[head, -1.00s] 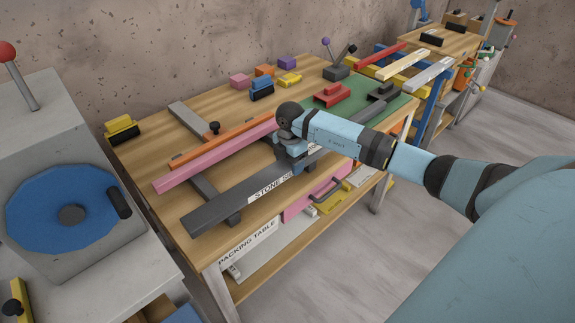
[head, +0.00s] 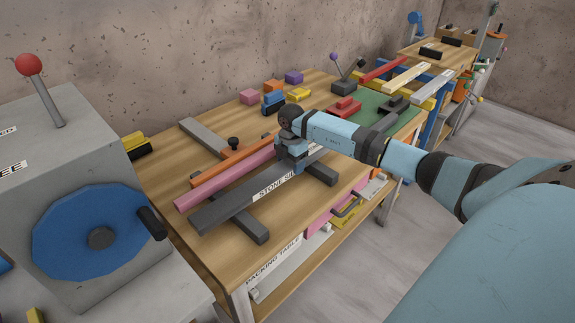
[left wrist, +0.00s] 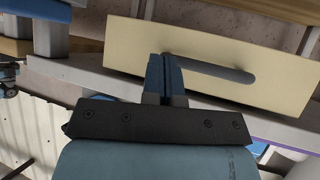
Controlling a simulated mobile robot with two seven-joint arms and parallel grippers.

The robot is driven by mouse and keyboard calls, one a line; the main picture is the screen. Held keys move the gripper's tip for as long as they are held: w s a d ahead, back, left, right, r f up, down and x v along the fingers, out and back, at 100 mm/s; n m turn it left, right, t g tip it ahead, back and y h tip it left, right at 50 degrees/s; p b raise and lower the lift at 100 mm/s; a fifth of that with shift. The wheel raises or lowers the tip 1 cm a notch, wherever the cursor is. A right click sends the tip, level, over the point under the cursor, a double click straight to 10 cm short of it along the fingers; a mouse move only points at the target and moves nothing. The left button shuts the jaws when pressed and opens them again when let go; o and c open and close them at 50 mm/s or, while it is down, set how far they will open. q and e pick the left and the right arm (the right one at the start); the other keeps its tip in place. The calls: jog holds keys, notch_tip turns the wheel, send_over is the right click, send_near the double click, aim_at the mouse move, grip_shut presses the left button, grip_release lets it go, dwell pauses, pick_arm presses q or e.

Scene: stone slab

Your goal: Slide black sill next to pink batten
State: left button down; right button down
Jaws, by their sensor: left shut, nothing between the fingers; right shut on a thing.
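The black sill (head: 228,206) is a long dark bar with a white "STONE SI..." label on its front face, the rest of the label covered by my gripper. It lies across two dark crossbars on the wooden table. The pink batten (head: 222,181) runs alongside just behind it, roughly parallel. My right gripper (head: 293,164) points down and is shut on the sill, hiding part of both bars. My left gripper (left wrist: 165,62) is shut and empty in the left wrist view, before a cream panel (left wrist: 210,50).
An orange bar (head: 212,167) lies behind the batten. A crossbar (head: 248,228) sticks out in front of the sill. Coloured blocks (head: 272,100) stand at the back. A grey machine with a blue wheel (head: 85,240) stands left. The front table strip (head: 285,225) is clear.

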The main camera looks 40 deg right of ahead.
jog(key=shift+w+r, duration=0.1)
jog(key=shift+c, duration=0.7)
grip_release()
notch_tip(320, 180, up, 14)
jog(key=shift+f, duration=0.2)
dwell(0.3)
